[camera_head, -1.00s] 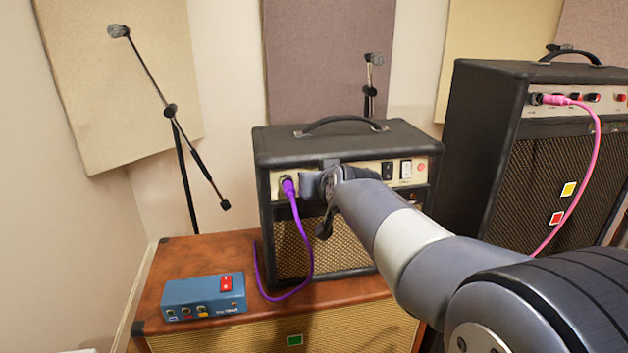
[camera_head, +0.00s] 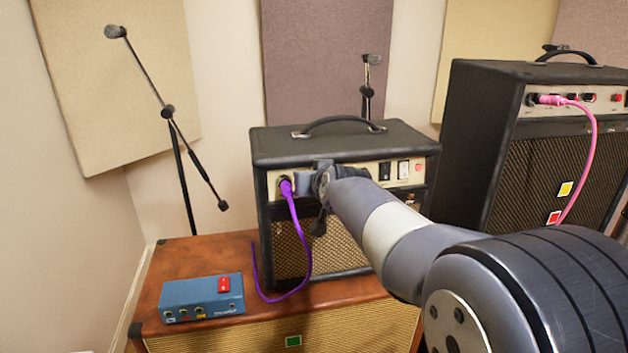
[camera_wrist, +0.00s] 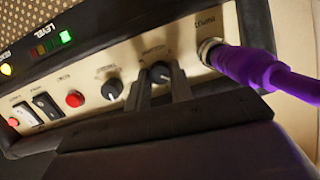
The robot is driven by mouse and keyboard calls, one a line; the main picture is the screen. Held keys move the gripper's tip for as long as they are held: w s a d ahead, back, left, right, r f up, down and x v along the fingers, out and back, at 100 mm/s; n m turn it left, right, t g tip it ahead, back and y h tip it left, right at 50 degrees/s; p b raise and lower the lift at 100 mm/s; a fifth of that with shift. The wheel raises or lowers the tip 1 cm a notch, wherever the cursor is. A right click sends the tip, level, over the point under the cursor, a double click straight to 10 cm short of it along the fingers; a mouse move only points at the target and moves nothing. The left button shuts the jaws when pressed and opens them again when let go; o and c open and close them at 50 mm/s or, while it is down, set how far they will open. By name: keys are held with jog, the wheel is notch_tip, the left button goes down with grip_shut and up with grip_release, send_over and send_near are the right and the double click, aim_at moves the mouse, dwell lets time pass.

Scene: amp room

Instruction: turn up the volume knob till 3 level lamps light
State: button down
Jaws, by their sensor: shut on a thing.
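The small black amp (camera_head: 345,150) has a cream control panel, seen at a slant in the wrist view (camera_wrist: 205,45). A dark volume knob (camera_wrist: 160,71) with a pale pointer mark sits beside the input jack. My gripper (camera_wrist: 159,84) is shut on this knob, one finger on each side. In the head view my gripper (camera_head: 312,181) is at the panel's left part and hides the knob. On the level strip (camera_wrist: 53,43), the green lamp at the jack-side end glows brightly; the others look dim.
A purple cable (camera_head: 297,235) plugs in close beside my gripper. The panel also has a second knob (camera_wrist: 112,89), a red button (camera_wrist: 75,99) and rocker switches (camera_wrist: 46,105). A blue box (camera_head: 201,298) lies on the brown cabinet (camera_head: 170,262). A larger amp (camera_head: 480,130) stands right.

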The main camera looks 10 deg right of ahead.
jog(key=shift+f+b, duration=0.1)
jog(key=shift+b, duration=0.4)
jog(key=m+b, duration=0.3)
jog(key=m+y+b, duration=0.1)
jog(key=m+b, duration=0.3)
jog(key=shift+d+t, duration=0.15)
jog(key=shift+t, duration=0.15)
jog(key=shift+y, duration=0.4)
jog(key=c, duration=1.5)
grip_release()
jog(key=shift+c, duration=0.2)
jog(key=shift+s, duration=0.1)
